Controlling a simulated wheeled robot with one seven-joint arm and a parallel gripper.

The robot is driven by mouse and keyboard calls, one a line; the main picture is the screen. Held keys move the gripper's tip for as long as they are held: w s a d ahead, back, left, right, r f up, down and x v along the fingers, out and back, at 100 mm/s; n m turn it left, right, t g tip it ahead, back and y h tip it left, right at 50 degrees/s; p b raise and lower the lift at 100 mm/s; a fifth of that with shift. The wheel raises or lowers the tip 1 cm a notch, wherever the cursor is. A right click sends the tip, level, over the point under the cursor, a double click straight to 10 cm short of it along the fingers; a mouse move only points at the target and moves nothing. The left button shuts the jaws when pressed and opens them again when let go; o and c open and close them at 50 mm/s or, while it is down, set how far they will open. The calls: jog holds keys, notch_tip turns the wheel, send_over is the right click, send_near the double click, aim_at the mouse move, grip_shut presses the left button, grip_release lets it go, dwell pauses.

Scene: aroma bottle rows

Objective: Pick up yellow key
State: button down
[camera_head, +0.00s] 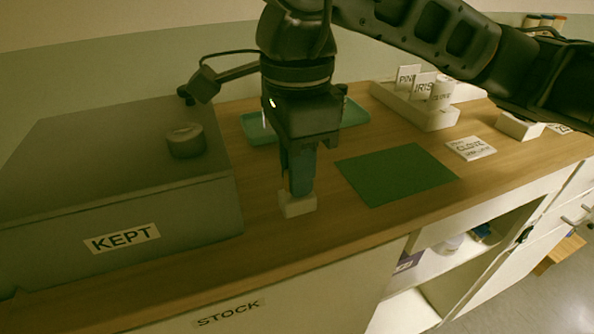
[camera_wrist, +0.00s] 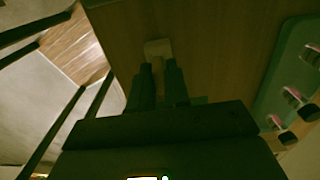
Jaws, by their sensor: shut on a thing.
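I cannot make out a yellow key for certain in either view. My gripper (camera_head: 299,190) points down over the wooden counter, just right of the grey box. Its fingers are close together with a small pale block (camera_head: 297,206) at their tips, low at the counter. I cannot tell whether the block touches the wood. In the wrist view the fingertips of my gripper (camera_wrist: 159,68) meet the same pale block (camera_wrist: 157,47). What lies between the fingers is mostly hidden.
A grey box (camera_head: 120,205) marked KEPT, with a round knob (camera_head: 186,141), stands left. A green mat (camera_head: 395,173) lies right. Behind are a teal tray (camera_head: 355,114) and a white card rack (camera_head: 425,118). A CLOVE card (camera_head: 470,148) lies beyond the mat. The front cabinet is open.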

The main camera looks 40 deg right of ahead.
jog(key=shift+r, duration=0.7)
notch_tip(320, 180, up, 3)
jog(key=shift+f, duration=0.1)
jog(key=s+d+r+b, duration=0.1)
jog(key=s+d+r, duration=0.2)
jog(key=d+r, duration=0.3)
jog(key=d, duration=0.5)
jog(key=shift+r, duration=0.35)
jog(key=shift+d, duration=0.1)
